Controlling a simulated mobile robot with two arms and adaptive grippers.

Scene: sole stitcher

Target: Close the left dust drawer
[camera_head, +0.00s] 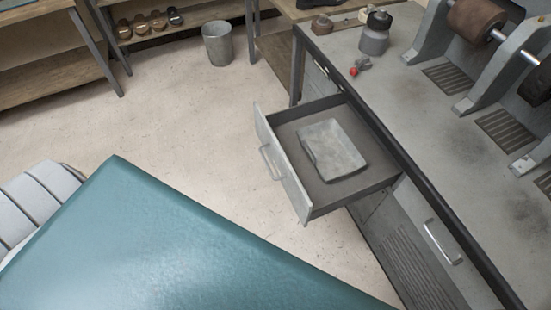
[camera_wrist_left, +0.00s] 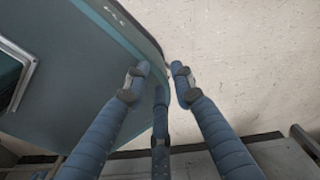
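The dust drawer (camera_head: 281,165) stands pulled out of the grey machine bench in the head view. Its grey front faces left and has a bar handle (camera_head: 268,163). A flat grey block or folded pad (camera_head: 331,149) lies inside on the dark drawer floor. In the left wrist view my left gripper (camera_wrist_left: 160,72) shows blue fingers spread apart, with nothing between them. Pale floor and a teal panel of my own body are behind the fingers. The left gripper is not in the head view. My right gripper is in neither view.
The bench (camera_head: 385,105) carries grinding rollers (camera_head: 477,18), a dark jar (camera_head: 375,34) and a small red-tipped item (camera_head: 354,71). A closed front with a handle (camera_head: 442,243) is right of the drawer. A bin (camera_head: 217,43) stands on the floor. Floor left of the drawer is clear.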

